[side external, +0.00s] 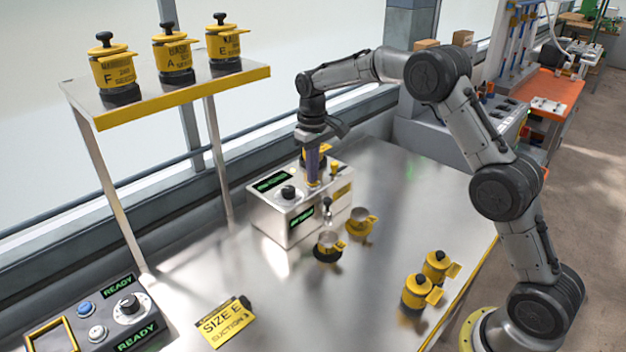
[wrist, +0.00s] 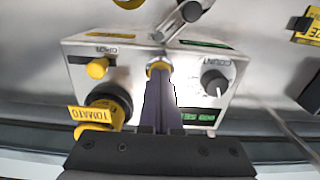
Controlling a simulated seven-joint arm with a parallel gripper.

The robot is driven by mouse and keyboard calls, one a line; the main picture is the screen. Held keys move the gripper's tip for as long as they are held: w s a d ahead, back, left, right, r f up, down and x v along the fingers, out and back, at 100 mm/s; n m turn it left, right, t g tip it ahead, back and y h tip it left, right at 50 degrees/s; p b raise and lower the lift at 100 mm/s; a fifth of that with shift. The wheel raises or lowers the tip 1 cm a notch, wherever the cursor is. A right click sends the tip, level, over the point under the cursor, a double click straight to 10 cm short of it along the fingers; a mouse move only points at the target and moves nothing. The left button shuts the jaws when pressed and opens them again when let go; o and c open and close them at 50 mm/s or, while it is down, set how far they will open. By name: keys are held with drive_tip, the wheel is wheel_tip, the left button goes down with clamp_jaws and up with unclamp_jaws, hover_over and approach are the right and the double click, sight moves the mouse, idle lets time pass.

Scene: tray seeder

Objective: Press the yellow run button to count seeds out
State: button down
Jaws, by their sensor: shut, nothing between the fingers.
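The silver seeder box (side external: 275,215) stands on the steel bench. My gripper (side external: 313,182) points down over its top, fingers together and empty. In the wrist view the purple fingers of my gripper (wrist: 160,82) end at a round yellow button (wrist: 157,67) near the middle of the box's top, which they partly cover. I cannot tell whether they touch it or whether it is pressed. A yellow canister labelled TOMATO (wrist: 92,114) sits on the box to the left, and a black COUNT knob (wrist: 215,83) is on the right.
A yellow knob (wrist: 97,68) is on the box near the canister. A metal spout (wrist: 183,18) projects from its front, with small yellow cups (side external: 360,226) nearby. A shelf (side external: 150,100) holds several canisters. A control panel (side external: 100,325) and SIZE E card (side external: 222,322) lie front left.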

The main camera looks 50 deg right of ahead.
wheel_tip(320, 180, up, 8)
idle(1.1)
wheel_tip(320, 180, up, 6)
drive_tip(key=t, duration=0.1)
hover_over(314, 189)
drive_tip(key=s+a+r+t, duration=0.1)
drive_tip(key=s+r, duration=0.4)
drive_tip(key=r, duration=0.1)
drive_tip(key=s+a+r+t, duration=0.2)
drive_tip(key=s+r, duration=0.2)
drive_tip(key=s, duration=0.8)
drive_tip(key=s+a+f+t, duration=0.1)
drive_tip(key=s+f, duration=0.2)
drive_tip(key=s, duration=0.9)
drive_tip(key=s+f, duration=0.6)
drive_tip(key=f, duration=0.3)
drive_tip(key=shift+a+f+t, duration=0.15)
drive_tip(key=shift+f+t, duration=0.15)
drive_tip(key=shift+f, duration=0.1)
